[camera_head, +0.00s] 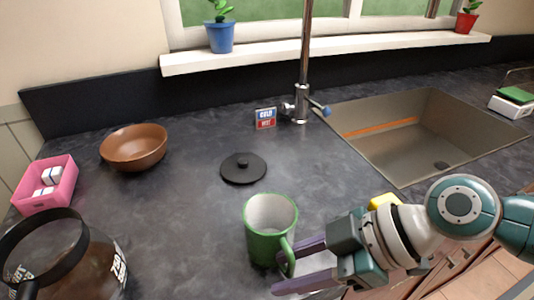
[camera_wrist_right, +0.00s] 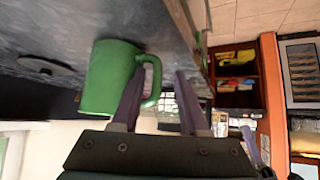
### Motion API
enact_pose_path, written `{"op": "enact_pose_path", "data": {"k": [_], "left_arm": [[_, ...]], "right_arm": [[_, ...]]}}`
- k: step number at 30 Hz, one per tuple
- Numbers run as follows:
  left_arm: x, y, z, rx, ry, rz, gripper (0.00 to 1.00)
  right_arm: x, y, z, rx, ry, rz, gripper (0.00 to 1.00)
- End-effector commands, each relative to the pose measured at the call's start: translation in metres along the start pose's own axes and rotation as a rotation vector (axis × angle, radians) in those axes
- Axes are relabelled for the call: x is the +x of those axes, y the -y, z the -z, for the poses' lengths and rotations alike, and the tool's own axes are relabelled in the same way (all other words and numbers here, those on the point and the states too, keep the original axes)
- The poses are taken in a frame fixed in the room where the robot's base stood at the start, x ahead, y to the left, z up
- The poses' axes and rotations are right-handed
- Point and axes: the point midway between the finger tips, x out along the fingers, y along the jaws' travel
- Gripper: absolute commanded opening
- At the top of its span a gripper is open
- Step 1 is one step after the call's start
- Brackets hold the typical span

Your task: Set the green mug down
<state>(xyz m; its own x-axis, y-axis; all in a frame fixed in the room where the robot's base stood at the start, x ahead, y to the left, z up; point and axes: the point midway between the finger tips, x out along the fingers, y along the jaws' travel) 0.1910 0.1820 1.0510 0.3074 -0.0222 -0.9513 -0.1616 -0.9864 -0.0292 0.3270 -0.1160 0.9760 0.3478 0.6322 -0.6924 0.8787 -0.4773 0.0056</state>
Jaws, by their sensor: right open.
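The green mug (camera_head: 265,235) is upright and looks to be resting on the dark countertop, near its front edge. Its handle (camera_head: 288,258) points toward my right gripper (camera_head: 285,270). The right gripper's purple fingers are open and apart, with the handle at or between their tips. In the right wrist view the mug (camera_wrist_right: 105,82) lies left of the gripper (camera_wrist_right: 160,76), and its handle reaches between the two fingers. Whether a finger touches the handle I cannot tell. My left gripper is not in view.
A black lid (camera_head: 243,168) lies behind the mug. A brown bowl (camera_head: 134,147), a pink box (camera_head: 44,186) and a glass coffee pot (camera_head: 70,262) stand at the left. The sink (camera_head: 420,130) is at the right, with the faucet (camera_head: 302,100) behind. Counter left of the mug is clear.

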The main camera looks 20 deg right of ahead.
Motion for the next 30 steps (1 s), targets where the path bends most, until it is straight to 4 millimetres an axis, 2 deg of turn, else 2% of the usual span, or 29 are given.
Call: {"op": "enact_pose_path", "data": {"k": [12,18,20,22,27,30], "left_arm": [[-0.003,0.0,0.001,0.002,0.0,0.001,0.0],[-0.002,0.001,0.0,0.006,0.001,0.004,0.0],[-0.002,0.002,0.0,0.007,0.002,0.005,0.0],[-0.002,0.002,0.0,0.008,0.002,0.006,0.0],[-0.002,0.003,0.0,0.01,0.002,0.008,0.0],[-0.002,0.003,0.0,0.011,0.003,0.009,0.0]], "right_arm": [[-0.088,0.001,-0.002,-0.004,0.006,0.003,0.44],[-0.112,0.001,-0.001,-0.001,0.001,0.002,0.44],[-0.113,0.006,0.0,0.002,0.003,0.012,0.44],[-0.107,0.02,0.002,0.008,0.013,0.036,0.44],[-0.083,0.078,0.006,0.082,0.118,0.071,0.44],[-0.082,0.093,0.004,0.203,0.224,-0.019,0.44]]}}
